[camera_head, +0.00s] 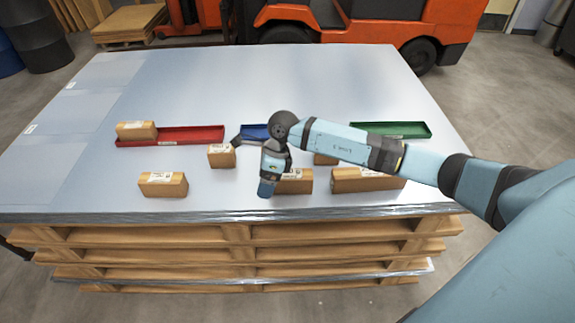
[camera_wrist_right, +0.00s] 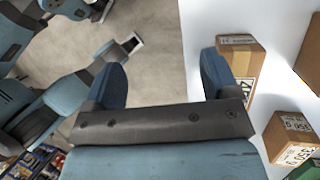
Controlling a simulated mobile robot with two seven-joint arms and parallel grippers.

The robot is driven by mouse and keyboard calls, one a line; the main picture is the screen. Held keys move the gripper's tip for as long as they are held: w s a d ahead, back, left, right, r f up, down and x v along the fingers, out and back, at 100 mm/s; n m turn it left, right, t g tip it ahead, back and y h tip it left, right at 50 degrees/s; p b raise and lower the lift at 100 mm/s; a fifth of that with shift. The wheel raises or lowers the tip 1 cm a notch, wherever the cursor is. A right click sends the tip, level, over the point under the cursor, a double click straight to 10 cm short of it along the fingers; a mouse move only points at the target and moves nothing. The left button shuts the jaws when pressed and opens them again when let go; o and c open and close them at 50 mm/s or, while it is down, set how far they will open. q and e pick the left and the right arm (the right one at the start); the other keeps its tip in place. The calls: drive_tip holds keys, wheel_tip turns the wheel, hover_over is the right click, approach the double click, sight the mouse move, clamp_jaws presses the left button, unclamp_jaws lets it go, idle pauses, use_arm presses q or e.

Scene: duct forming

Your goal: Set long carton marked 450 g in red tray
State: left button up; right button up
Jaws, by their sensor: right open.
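The red tray (camera_head: 190,135) lies at the left of the table, with one carton (camera_head: 136,130) in its left end. A long carton (camera_head: 365,179) lies at the front right, partly behind my right arm; its marking is unreadable. Another front carton (camera_head: 296,181) is partly hidden by my right gripper (camera_head: 267,188). The right gripper hangs over the front of the table, open and empty between its fingers (camera_wrist_right: 162,62). In the right wrist view a labelled carton (camera_wrist_right: 240,62) lies beside and partly behind the right-hand finger, its marking cut off. My left gripper does not show clearly.
More cartons stand at the front left (camera_head: 163,184) and in the middle (camera_head: 222,156). A green tray (camera_head: 410,130) lies at the right. The table's front edge is close; its back half is clear.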

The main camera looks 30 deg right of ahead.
sight(287, 176)
drive_tip(key=w+d+h, duration=0.1)
drive_tip(key=d, duration=0.1)
drive_tip(key=w+d+r+h, duration=0.1)
drive_tip(key=d, duration=0.2)
drive_tip(key=w+d+h, duration=0.1)
drive_tip(key=d+h, duration=0.1)
drive_tip(key=d, duration=0.1)
drive_tip(key=shift+w+d+r+b, duration=0.2)
drive_tip(key=shift+r+b, duration=0.1)
drive_tip(key=shift+b, duration=0.1)
drive_tip(key=shift+d, duration=0.25)
wheel_tip(287, 176, down, 8)
drive_tip(key=b, duration=0.5)
drive_tip(key=shift+f+b, duration=0.4)
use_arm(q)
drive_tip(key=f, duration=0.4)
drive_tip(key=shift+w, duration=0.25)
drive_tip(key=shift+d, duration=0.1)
use_arm(e)
drive_tip(key=c, duration=1.2)
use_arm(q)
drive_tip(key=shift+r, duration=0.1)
use_arm(e)
drive_tip(key=shift+r, duration=0.2)
drive_tip(key=shift+c, duration=0.2)
use_arm(q)
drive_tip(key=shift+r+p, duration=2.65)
drive_tip(key=shift+p, duration=0.1)
use_arm(e)
drive_tip(key=shift+r, duration=4.4)
